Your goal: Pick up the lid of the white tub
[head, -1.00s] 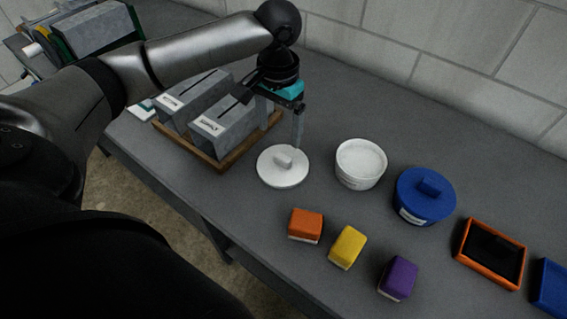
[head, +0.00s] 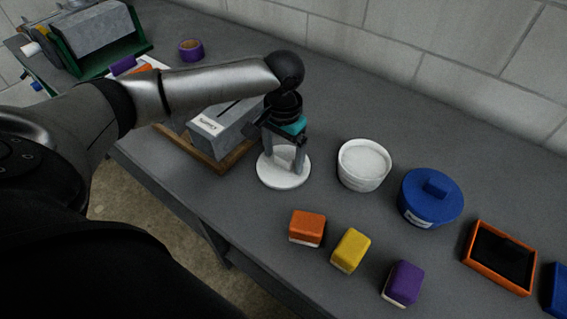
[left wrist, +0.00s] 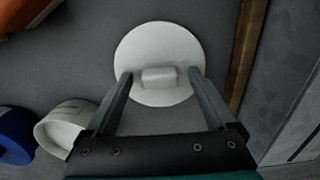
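The white lid (head: 284,177) lies flat on the grey bench, left of the white tub (head: 362,166), which stands uncovered. My left gripper (head: 284,166) is low over the lid, pointing down. In the left wrist view, the lid (left wrist: 158,45) has a block-shaped handle (left wrist: 159,78) at its middle. The fingers of my left gripper (left wrist: 160,80) are apart, one on each side of the handle, with gaps showing. The white tub also shows in the left wrist view (left wrist: 62,125). My right gripper is not in view.
A wooden tray (head: 217,163) with grey boxes stands close behind the lid at left. A blue lidded tub (head: 430,198) is right of the white tub. Orange (head: 307,228), yellow (head: 350,250) and purple (head: 402,283) blocks lie in front. An orange-rimmed tray (head: 499,257) is at right.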

